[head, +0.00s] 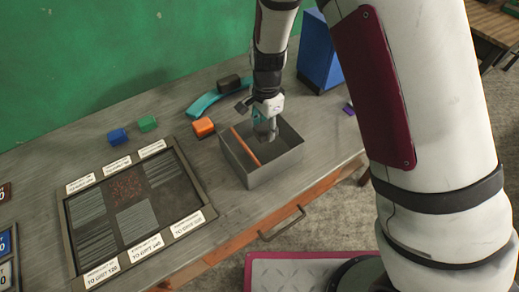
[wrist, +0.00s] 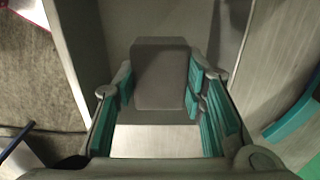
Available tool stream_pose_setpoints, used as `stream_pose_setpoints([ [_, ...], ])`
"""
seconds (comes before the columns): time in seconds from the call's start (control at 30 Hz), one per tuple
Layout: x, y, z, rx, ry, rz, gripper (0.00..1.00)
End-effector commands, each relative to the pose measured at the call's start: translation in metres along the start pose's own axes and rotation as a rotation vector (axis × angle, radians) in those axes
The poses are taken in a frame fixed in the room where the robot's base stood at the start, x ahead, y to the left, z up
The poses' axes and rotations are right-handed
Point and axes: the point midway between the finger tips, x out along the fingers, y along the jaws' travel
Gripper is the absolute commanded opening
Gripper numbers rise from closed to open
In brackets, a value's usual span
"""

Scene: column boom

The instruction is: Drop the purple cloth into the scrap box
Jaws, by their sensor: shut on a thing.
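My gripper (head: 262,118) points down over the open grey box (head: 275,174) on the bench. In the wrist view its teal-padded fingers (wrist: 165,95) are shut on a grey block (wrist: 160,75). The block is held above or just inside the box; its exact height is unclear. A small purple thing (head: 348,109), perhaps the purple cloth, lies at the bench's right edge, apart from my gripper and partly hidden by my arm. No label shows which container is the scrap box.
An orange strip (head: 245,147) crosses the grey box. Orange (head: 203,127), green (head: 147,123) and blue (head: 118,137) blocks, a teal curved piece (head: 204,104) and a dark block (head: 229,82) lie nearby. A tall blue container (head: 320,58) stands behind. A labelled panel (head: 67,220) lies left.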

Motion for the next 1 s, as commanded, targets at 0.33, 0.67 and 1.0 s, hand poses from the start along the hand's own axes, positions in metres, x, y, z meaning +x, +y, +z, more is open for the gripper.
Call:
stream_pose_setpoints([
  [0.33, 0.0, 0.0, 0.0, 0.0, 0.0, 0.0, 0.61],
  [0.67, -0.02, -0.001, 0.0, 0.001, 0.0, -0.004, 0.61],
  [1.0, -0.087, -0.001, 0.001, -0.002, 0.0, -0.005, 0.61],
])
